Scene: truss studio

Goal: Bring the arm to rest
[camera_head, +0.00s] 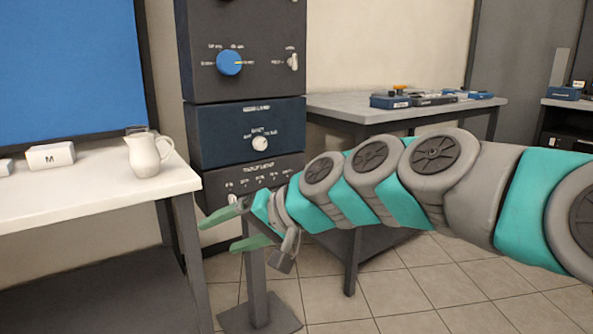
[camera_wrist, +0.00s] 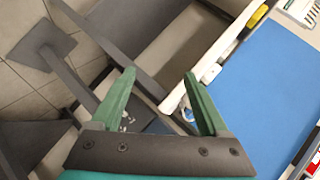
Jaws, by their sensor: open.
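My arm, grey and teal, reaches in from the right of the head view. My gripper (camera_head: 236,228) is at its left end, in front of the lower part of the control panel stand. Its two green fingers are spread apart with nothing between them. In the wrist view my gripper (camera_wrist: 160,92) also shows open and empty, its fingers pointing away from the camera.
A white table (camera_head: 90,196) with a white pitcher (camera_head: 148,155) and a box marked M (camera_head: 50,156) stands at the left. The control panel stand (camera_head: 247,130) is behind my gripper. A grey table (camera_head: 400,113) with blue items stands at the back. Tiled floor shows below.

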